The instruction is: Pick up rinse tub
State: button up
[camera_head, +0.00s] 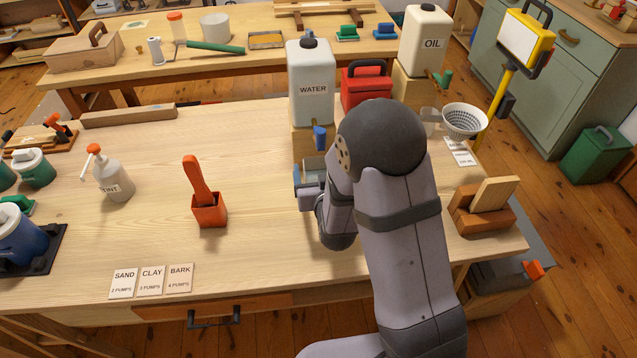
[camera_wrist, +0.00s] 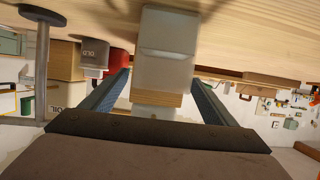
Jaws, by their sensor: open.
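In the wrist view, which is upside down, a pale grey, box-like tub (camera_wrist: 168,35), which I take for the rinse tub, stands on the tabletop in front of a wooden stand. In the head view a small part of the tub (camera_head: 314,166) shows below the blue tap of the white WATER jug (camera_head: 313,88); my arm hides most of the rest. My gripper (camera_head: 308,184) is low at the tub's near side. In the wrist view my gripper (camera_wrist: 163,80) is open, with one finger on each side of the tub. I cannot tell whether either finger touches it.
A red toolbox (camera_head: 366,86) stands behind and right of the jug. The white OIL jug (camera_head: 424,42) and a white strainer (camera_head: 464,120) are farther right. An orange pot (camera_head: 209,212) stands left of my gripper. The tabletop between pot and tub is clear.

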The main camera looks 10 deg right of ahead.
aim_at(317, 162)
jog(key=shift+p+x, duration=0.6)
jog(key=shift+x, duration=2.05)
jog(key=shift+s+f, duration=0.1)
jog(key=shift+f, duration=0.1)
jog(key=c, duration=1.4)
jog(key=shift+r, duration=0.3)
jog(key=shift+r, duration=1.55)
jog(key=s+p, duration=1.1)
jog(key=s, duration=0.6)
jog(key=shift+s, duration=0.35)
